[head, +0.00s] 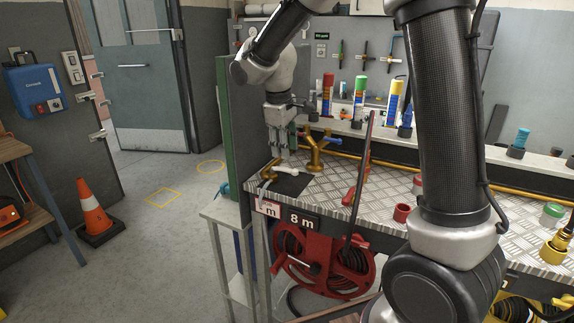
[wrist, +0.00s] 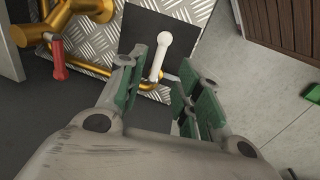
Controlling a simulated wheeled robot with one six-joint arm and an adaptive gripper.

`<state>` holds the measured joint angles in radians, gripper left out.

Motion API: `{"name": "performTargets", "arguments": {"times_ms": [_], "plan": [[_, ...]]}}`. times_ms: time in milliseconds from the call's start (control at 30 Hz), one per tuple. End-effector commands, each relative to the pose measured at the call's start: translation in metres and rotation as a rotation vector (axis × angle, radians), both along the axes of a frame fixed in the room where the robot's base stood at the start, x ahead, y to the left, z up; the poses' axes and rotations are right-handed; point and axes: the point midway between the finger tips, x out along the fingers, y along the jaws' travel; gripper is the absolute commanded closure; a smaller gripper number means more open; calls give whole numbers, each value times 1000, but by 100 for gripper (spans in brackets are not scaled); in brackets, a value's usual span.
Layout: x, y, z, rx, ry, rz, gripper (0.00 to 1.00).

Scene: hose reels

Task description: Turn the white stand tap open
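The white stand tap's lever (wrist: 162,52) shows in the wrist view over a dark square plate, its round knob end pointing up and its thin end running down between my fingertips. In the head view the white lever (head: 287,170) lies nearly level at the bench's left end, just below my gripper (head: 281,150). In the wrist view my gripper (wrist: 158,78) is open, with green-padded fingers on either side of the lever. A gap shows on each side; contact cannot be told. The tap's body is partly hidden by my gripper.
A brass fitting (head: 318,150) with a blue lever stands just right of the tap; a red lever (wrist: 59,60) hangs from brass pipework in the wrist view. A green panel (head: 230,140) stands close left. A red hose reel (head: 325,262) is below the bench. Floor at left is mostly clear.

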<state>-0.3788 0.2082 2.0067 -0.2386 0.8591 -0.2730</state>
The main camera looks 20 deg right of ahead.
Motion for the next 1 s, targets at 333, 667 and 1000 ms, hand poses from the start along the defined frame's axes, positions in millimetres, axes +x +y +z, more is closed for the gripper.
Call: {"name": "performTargets", "arguments": {"times_ms": [333, 667, 1000], "plan": [[6, -8, -55, -1, 4, -4, 66], [9, -10, -66, 1, 0, -3, 66], [8, -10, -66, 1, 0, -4, 100]]}}
